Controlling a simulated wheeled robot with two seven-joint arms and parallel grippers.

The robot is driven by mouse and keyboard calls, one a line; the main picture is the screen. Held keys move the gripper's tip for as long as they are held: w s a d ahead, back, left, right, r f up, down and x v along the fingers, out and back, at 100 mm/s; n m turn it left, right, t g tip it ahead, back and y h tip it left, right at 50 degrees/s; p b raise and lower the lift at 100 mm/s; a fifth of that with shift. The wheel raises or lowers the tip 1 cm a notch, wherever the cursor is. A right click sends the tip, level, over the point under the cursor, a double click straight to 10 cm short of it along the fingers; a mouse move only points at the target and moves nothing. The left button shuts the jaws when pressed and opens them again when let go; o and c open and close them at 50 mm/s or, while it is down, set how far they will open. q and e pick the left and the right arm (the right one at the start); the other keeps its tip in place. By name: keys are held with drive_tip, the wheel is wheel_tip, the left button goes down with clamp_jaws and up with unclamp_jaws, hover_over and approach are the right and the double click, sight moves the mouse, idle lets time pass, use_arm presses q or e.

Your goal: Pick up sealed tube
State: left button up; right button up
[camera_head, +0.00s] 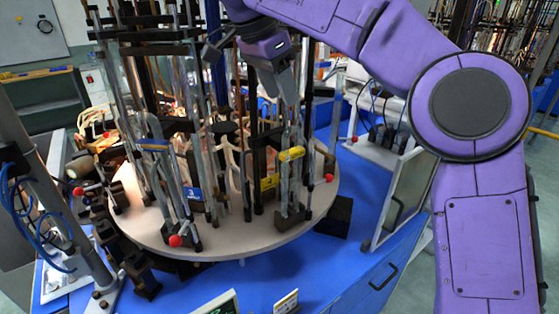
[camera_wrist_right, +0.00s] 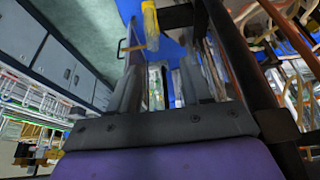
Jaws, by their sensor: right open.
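My right gripper (camera_head: 286,92) points down at the right side of a round rotating table's glasswork, just above a clear glass tube (camera_head: 290,185) held upright in a station with a yellow clip (camera_head: 291,154). In the right wrist view, the two grey fingers of the gripper (camera_wrist_right: 162,85) stand apart. Some clear glass shows in the gap beyond them, and a yellow part (camera_wrist_right: 150,24) shows near the top. I see no contact between fingers and tube. Whether the tube's end is sealed is too small to tell. My left gripper is not in view.
The pale round table (camera_head: 255,236) carries several upright glass tubes, dark posts and red knobs (camera_head: 175,240). Dark rods stand close around the right gripper. A blue workbench (camera_head: 340,262) lies beneath, and a white cabinet frame (camera_head: 405,190) stands to the right.

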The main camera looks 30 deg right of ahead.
sight(293, 130)
drive_tip(key=f, duration=0.1)
drive_tip(key=d+f+b, duration=0.1)
drive_tip(key=s+f, duration=0.1)
drive_tip(key=f, duration=0.1)
drive_tip(key=shift+s+d+b, duration=0.1)
drive_tip(key=shift+d+b, duration=0.25)
drive_tip(key=shift+b, duration=0.05)
drive_tip(key=x, duration=0.1)
drive_tip(key=b+x, duration=0.1)
drive_tip(key=x, duration=0.3)
drive_tip(key=shift+w+a+f+b, duration=0.2)
drive_tip(key=shift+a+f+b, duration=0.05)
drive_tip(key=shift+a+b, duration=0.15)
drive_tip(key=shift+d+f, duration=0.1)
drive_tip(key=shift+f, duration=0.05)
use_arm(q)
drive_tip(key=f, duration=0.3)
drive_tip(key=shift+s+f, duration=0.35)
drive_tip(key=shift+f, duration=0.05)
use_arm(e)
drive_tip(key=shift+s+d, duration=0.1)
drive_tip(key=shift+s, duration=0.05)
clamp_jaws()
